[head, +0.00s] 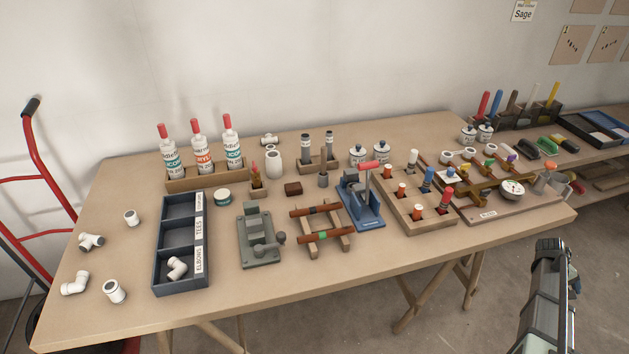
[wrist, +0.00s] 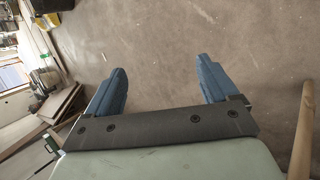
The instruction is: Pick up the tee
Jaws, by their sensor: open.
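A white pipe tee (head: 91,241) with several openings lies on the left of the workbench, outside the tray. Another small white fitting (head: 269,139), also tee-like, lies behind the tray near the bottles; its shape is too small to be sure. The dark divided tray (head: 181,290) has compartments labelled TEES and ELBOWS; a white elbow (head: 177,268) lies in the ELBOWS one and the TEES one looks empty. My gripper (wrist: 160,66) is open with nothing between its blue fingers, over the floor. In the head view my arm is at the lower right, far from the tee.
Bottles in a wooden rack (head: 207,179), a grey fixture (head: 259,250), a blue fixture (head: 363,212) and peg blocks crowd the bench middle and right.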

